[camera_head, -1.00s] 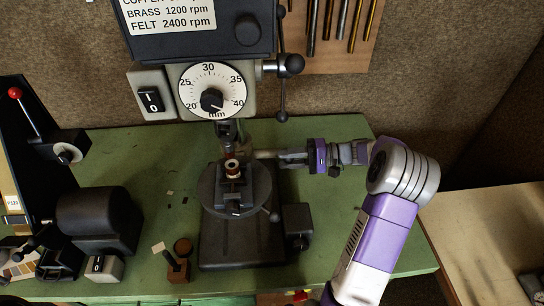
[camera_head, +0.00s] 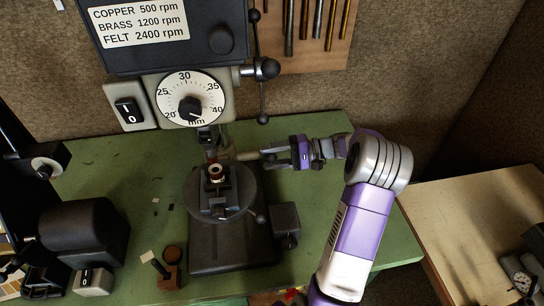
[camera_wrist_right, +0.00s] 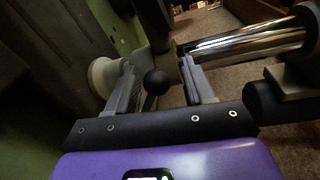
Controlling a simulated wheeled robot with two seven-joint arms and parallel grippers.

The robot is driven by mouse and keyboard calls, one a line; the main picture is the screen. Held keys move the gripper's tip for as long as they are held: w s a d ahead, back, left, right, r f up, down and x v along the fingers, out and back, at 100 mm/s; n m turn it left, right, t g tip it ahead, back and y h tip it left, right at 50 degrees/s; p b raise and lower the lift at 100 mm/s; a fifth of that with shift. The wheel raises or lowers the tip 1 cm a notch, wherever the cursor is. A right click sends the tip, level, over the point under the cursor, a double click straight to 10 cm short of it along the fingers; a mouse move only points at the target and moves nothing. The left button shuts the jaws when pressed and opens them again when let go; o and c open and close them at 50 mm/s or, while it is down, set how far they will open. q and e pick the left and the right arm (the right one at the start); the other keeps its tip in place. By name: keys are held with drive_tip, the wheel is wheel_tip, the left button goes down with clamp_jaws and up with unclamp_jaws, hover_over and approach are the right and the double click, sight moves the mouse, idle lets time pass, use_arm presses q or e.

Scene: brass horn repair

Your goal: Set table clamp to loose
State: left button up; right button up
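The drill press has a round dark table (camera_head: 240,194) with a small brass-and-red piece (camera_head: 215,172) above its middle. A short ball-ended lever (camera_head: 261,217) sticks out at the table's right. My right gripper (camera_head: 248,155) reaches in from the right, level with the press column behind the table. In the right wrist view my gripper (camera_wrist_right: 158,88) is open, with a black ball knob on a lever (camera_wrist_right: 157,82) showing between its fingers and a gap on each side. I cannot tell how deep the knob sits or whether it is the table clamp. My left gripper is out of view.
The polished column (camera_wrist_right: 245,43) is close to the right finger in the wrist view. The depth dial (camera_head: 190,97) and feed handle (camera_head: 266,68) are above my gripper. A dark grinder-like machine (camera_head: 85,235) stands at left. The green bench (camera_head: 320,225) is clear at right.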

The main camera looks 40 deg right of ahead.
drive_tip(key=f+v, duration=0.1)
drive_tip(key=v, duration=0.6)
drive_tip(key=shift+s+d+r, duration=0.15)
drive_tip(key=shift+d+r, duration=0.1)
drive_tip(key=shift+r, duration=0.25)
